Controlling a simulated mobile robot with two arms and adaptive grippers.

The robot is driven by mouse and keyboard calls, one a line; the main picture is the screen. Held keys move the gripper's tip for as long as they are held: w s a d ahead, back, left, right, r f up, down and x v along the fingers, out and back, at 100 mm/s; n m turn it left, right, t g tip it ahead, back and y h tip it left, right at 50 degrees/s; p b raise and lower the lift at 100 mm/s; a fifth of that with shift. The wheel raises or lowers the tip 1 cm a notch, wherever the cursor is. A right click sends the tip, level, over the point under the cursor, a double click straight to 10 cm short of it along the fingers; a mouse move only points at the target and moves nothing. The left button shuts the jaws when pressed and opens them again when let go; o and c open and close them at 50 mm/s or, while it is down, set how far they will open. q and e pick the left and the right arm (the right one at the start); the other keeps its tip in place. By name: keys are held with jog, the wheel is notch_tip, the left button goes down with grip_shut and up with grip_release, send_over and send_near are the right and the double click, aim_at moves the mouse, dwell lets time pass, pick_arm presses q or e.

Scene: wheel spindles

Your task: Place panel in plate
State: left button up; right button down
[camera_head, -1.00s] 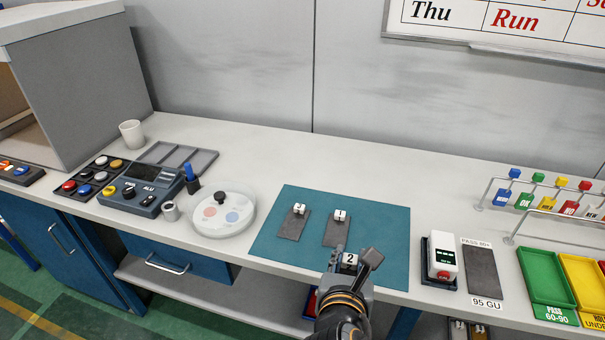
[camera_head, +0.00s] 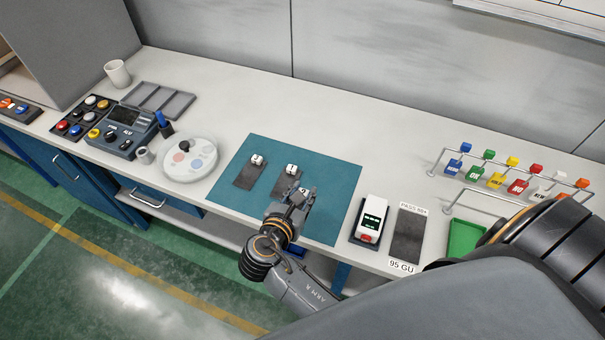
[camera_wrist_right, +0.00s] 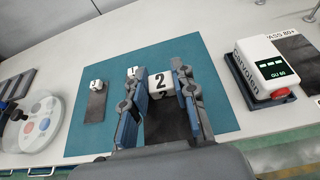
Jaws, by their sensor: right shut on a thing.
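Panel 2, a dark panel with a white block marked 2 (camera_wrist_right: 160,82), is between the fingers of my right gripper (camera_head: 297,198). The gripper is shut on it, over the right part of the teal mat (camera_head: 330,205). In the head view the gripper mostly hides this panel. Two similar dark panels with white blocks lie on the mat: panel 3 (camera_head: 249,175) and panel 1 (camera_head: 286,180). A round white plate with coloured spots (camera_head: 190,160) is left of the mat. I cannot tell whether it is the task's plate. My left gripper is not in view.
Right of the mat are a white gloss meter (camera_head: 371,219) and a dark slab labelled 95 GU (camera_head: 408,235). A green tray (camera_head: 466,238) is partly hidden by my arm. A rack of coloured tags (camera_head: 500,175) stands behind it. The bench behind the mat is clear.

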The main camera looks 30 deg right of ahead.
aim_at(316, 184)
jog(key=w+d+f+b, duration=0.3)
jog(key=d+f+b, duration=0.1)
jog(key=b, duration=0.2)
jog(key=w+d+f+b, duration=0.4)
jog(key=b, duration=0.3)
jog(key=shift+w+d+f, duration=0.1)
jog(key=shift+w+f, duration=0.15)
jog(key=shift+w, duration=0.05)
jog(key=shift+w+d+f, duration=0.1)
jog(key=shift+w+d, duration=0.05)
jog(key=shift+w, duration=0.05)
jog(key=shift+f+b, duration=0.1)
jog(key=shift+b, duration=0.3)
notch_tip(316, 184, down, 4)
jog(key=b, duration=0.6)
jog(key=shift+w+d+r, duration=0.15)
jog(key=shift+r, duration=0.25)
jog(key=c, duration=1.1)
grip_release()
jog(key=shift+f, duration=0.2)
jog(key=shift+o, duration=0.2)
